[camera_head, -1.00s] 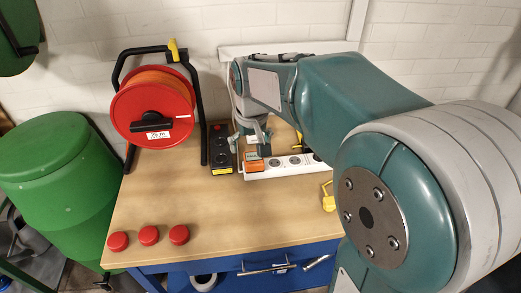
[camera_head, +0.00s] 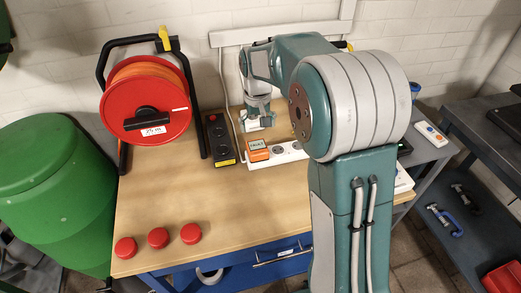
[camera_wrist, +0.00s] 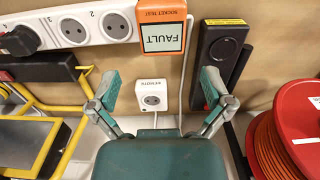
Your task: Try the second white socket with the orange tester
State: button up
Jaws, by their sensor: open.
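The orange tester (camera_wrist: 163,36) shows FAULT on its display in the wrist view. It sits at the end of the white socket strip (camera_wrist: 38,15), on the strip. It also shows in the head view (camera_head: 258,151). Beside it on the strip are a bare socket (camera_wrist: 117,22) and a further bare socket (camera_wrist: 73,28), with printed numerals 2 and 3 near them. My gripper (camera_wrist: 160,85) is open and empty. Its fingers are apart, below the tester in the wrist picture. In the head view my gripper (camera_head: 260,122) is just behind the tester. The tester's plug side is hidden.
A black plug (camera_wrist: 18,42) occupies another strip socket. A white REMOTE socket (camera_wrist: 152,93) lies between my fingers in the picture. Several red caps (camera_head: 158,238) lie at the front; mid-table is clear.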

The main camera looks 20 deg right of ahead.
aim_at(257, 145)
jog(key=shift+a+f, duration=0.1)
jog(key=shift+f, duration=0.3)
notch_tip(257, 145, down, 7)
jog(key=shift+a+f, duration=0.1)
jog(key=shift+f, duration=0.35)
dwell(0.7)
jog(key=c, duration=1.1)
jog(key=shift+r, duration=0.1)
jog(key=shift+r, duration=2.9)
